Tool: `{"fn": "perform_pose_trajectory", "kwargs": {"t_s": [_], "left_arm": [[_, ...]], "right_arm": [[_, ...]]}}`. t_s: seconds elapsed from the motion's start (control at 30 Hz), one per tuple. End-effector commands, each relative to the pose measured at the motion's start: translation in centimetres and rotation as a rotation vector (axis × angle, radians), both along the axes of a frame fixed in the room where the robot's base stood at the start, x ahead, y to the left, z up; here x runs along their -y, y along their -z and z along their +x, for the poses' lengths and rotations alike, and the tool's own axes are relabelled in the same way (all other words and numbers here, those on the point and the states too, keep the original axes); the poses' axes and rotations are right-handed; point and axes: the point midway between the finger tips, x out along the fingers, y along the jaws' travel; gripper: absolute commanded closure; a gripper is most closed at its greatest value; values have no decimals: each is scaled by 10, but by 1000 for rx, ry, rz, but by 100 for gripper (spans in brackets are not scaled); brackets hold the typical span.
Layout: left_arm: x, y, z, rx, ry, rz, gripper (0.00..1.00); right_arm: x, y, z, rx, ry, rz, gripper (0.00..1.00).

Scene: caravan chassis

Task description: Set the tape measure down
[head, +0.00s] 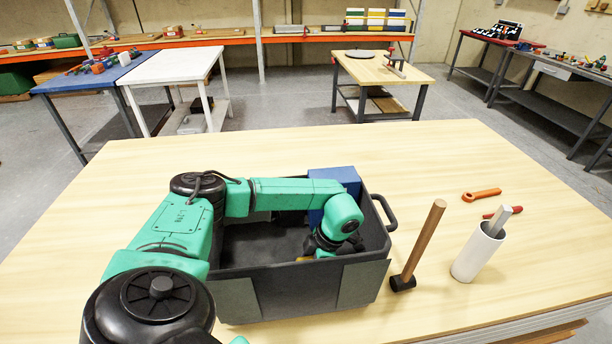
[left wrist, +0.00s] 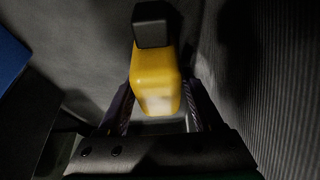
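The tape measure (left wrist: 155,75) is yellow with a black end. In the left wrist view it sits between the two fingertips of my left gripper (left wrist: 158,95), which touch its sides. In the head view the gripper (head: 322,243) points down inside the dark grey crate (head: 300,292), near its right end. Only a sliver of yellow (head: 305,259) shows there above the front wall. I cannot tell whether the tape measure touches the crate floor. My right gripper is not in view.
A blue box (head: 333,181) stands at the crate's back right. Right of the crate, a hammer (head: 420,240) stands head down, beside a white cylinder (head: 478,252) holding a tool. An orange wrench (head: 482,195) lies behind. The tabletop (head: 430,150) behind the crate is clear.

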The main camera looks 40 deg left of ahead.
Motion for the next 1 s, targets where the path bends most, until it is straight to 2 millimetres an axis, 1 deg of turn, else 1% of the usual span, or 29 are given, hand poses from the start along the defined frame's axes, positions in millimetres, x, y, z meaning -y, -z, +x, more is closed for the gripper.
{"fn": "perform_pose_trajectory", "kwargs": {"t_s": [0.1,0.17,0.27,0.37,0.67,0.7,0.73,0.83,1.0], "left_arm": [[0,-2,0,0,0,0,33],[1,-3,1,2,0,-1,33],[3,-12,6,4,0,0,33],[8,-28,11,5,1,-2,33],[23,-84,29,5,0,0,33],[24,-91,31,4,1,-1,33],[25,-99,32,3,1,0,33],[28,-109,35,3,1,0,33],[29,-113,36,0,0,0,33]], "right_arm": [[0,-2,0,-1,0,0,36],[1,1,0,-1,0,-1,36],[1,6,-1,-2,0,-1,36],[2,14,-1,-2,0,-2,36],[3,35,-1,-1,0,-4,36],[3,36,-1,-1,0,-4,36],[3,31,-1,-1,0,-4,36],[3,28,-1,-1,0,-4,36],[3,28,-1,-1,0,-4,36]]}}
